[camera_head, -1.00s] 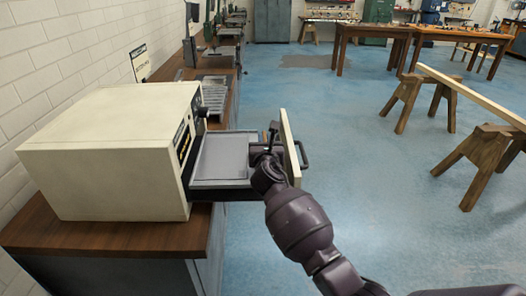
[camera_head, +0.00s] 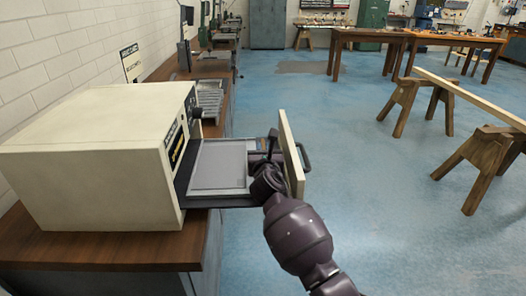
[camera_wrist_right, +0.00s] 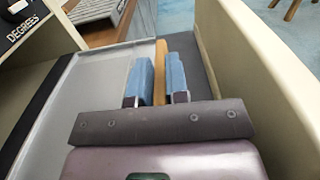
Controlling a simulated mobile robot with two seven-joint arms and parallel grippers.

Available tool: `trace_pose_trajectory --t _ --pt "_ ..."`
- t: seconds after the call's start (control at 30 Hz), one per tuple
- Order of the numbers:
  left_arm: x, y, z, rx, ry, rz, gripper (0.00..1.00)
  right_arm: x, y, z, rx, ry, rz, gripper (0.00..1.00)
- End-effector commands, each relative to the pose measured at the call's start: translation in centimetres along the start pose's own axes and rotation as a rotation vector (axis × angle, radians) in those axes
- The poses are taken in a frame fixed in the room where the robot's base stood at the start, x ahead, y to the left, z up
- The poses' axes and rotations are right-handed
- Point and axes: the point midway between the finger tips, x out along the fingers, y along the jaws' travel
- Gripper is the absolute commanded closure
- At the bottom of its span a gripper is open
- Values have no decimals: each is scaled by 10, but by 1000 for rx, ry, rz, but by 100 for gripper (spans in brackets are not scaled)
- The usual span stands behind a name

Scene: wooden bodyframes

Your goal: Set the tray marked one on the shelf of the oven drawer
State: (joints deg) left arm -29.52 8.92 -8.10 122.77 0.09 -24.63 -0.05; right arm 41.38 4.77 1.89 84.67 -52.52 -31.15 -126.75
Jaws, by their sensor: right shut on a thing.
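The grey, shallow tray (camera_head: 220,165) lies level at the pulled-out oven drawer (camera_head: 291,155), between the oven body and the drawer's upright cream front panel. My right gripper (camera_head: 268,148) reaches in beside that panel at the tray's right side. In the right wrist view the blue fingers (camera_wrist_right: 160,62) are shut on a tan bar (camera_wrist_right: 160,90) along the edge of the grey tray (camera_wrist_right: 105,75). No number shows on the tray. I cannot tell whether its underside touches the drawer shelf. My left gripper is out of view.
The cream oven (camera_head: 90,160) stands on a wooden bench (camera_head: 110,250) against the white brick wall. A grey slatted item (camera_head: 210,95) lies on the bench behind it. Sawhorses (camera_head: 485,165) with a plank stand at the right. The blue floor between is clear.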

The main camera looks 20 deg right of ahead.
Motion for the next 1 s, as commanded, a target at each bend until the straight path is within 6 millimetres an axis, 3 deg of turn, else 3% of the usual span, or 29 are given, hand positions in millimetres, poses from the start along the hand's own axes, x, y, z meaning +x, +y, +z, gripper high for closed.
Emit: trace_pose_trajectory --t 0.17,0.2,0.37,0.73,1.0 --pt "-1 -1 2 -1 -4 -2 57 0 0 3 4 -5 1 100" --pt "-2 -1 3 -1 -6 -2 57 0 0 0 0 -1 0 82" --pt "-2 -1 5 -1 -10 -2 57 0 0 0 1 -1 0 60" --pt "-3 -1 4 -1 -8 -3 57 -4 0 2 0 -1 0 60" --pt "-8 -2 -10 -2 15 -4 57 -39 0 5 1 -5 0 60"
